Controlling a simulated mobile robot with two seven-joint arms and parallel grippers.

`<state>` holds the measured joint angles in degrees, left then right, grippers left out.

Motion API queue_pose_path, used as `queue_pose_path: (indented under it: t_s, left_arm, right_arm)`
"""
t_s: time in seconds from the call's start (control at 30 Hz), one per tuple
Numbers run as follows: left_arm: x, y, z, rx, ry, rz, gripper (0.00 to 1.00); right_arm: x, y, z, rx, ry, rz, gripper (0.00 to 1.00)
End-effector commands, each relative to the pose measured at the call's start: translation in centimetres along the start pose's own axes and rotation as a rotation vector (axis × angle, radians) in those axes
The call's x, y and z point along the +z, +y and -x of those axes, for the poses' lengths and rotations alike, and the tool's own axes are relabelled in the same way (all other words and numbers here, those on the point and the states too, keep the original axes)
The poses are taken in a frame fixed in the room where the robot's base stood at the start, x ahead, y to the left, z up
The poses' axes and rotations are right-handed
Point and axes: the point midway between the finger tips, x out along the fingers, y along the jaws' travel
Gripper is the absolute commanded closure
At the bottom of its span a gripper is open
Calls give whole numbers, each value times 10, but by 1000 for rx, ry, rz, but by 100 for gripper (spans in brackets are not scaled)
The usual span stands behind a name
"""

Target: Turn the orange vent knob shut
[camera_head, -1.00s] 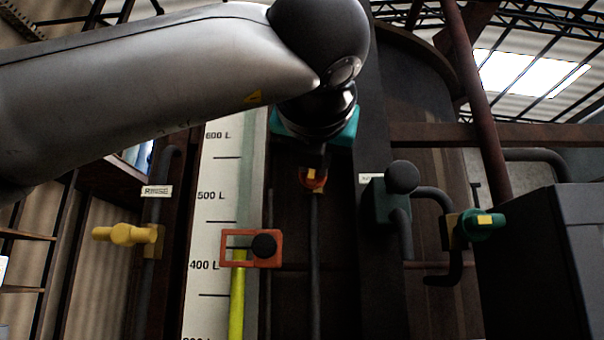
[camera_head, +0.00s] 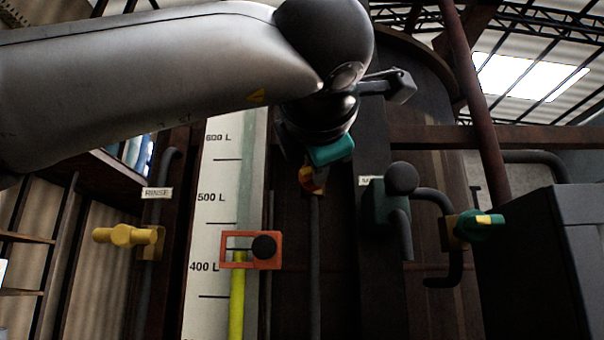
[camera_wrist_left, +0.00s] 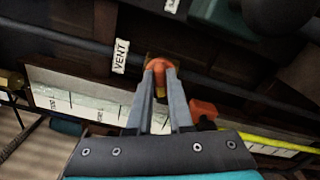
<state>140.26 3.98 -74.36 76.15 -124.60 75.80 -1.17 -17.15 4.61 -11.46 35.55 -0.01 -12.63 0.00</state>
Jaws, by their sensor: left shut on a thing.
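The orange vent knob (camera_head: 317,187) sits on a thin dark vertical pipe, right of the level gauge, partly hidden behind my left wrist. In the left wrist view the knob (camera_wrist_left: 160,63) is between the fingertips, beside a white "VENT" label (camera_wrist_left: 120,56). My left gripper (camera_wrist_left: 160,74) is shut on the knob, one grey finger on each side. In the head view its fingers are mostly hidden by my wrist. My right gripper is in neither view.
A yellow rinse valve (camera_head: 126,235) is at the left, and a green-handled valve (camera_head: 482,226) at the right. The level gauge (camera_head: 211,240) carries a red sliding frame (camera_head: 268,264). A grey cabinet (camera_head: 550,260) fills the lower right.

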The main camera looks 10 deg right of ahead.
Motion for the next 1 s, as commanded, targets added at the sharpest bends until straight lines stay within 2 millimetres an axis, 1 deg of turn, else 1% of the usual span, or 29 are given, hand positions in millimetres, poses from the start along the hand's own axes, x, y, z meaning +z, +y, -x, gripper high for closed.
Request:
queue_pose_path:
  t_s: [0.2,0.5,0.73,1.0]
  left_arm:
    - [2,1,1,4,-5,-182,100]
    - [1,0,1,4,-4,-352,100]
    - [1,-1,1,3,-4,-411,100]
    - [1,-1,1,3,-4,-424,100]
  right_arm:
    - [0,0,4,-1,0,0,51]
    - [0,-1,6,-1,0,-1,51]
    - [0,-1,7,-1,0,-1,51]
    - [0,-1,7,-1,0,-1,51]
